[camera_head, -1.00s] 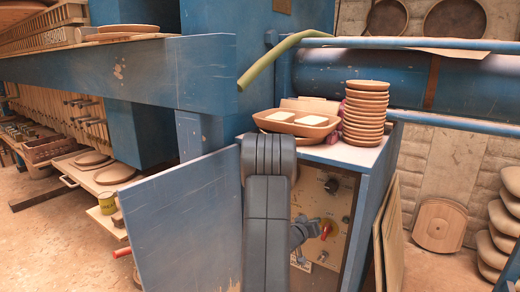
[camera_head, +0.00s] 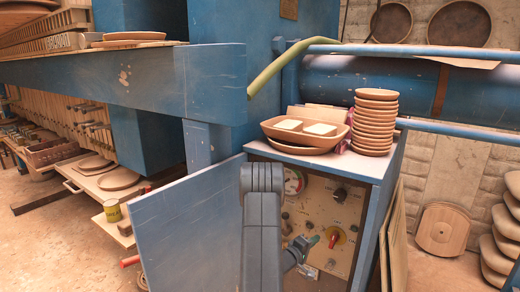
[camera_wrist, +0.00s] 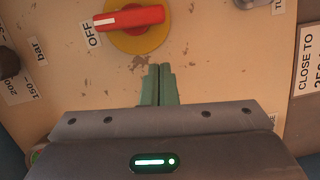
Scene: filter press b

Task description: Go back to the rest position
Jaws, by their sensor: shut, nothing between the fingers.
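My gripper (camera_head: 314,241) is in front of the control panel (camera_head: 297,217) of the blue cabinet, just left of the red rotary switch (camera_head: 333,241). In the wrist view, its green fingers (camera_wrist: 160,72) are shut together and empty. They point at the panel below and right of the red switch handle (camera_wrist: 128,18), with a visible space between them. The handle lies nearly level on a yellow disc, its white-marked end by the "OFF" label (camera_wrist: 94,33). My arm hides part of the panel.
The cabinet door (camera_head: 187,232) stands open at left. On the cabinet top are a tray with two white blocks (camera_head: 284,130) and a stack of clay dishes (camera_head: 374,122). A green hose (camera_head: 272,70) hangs above. Boards (camera_head: 394,235) lean at right.

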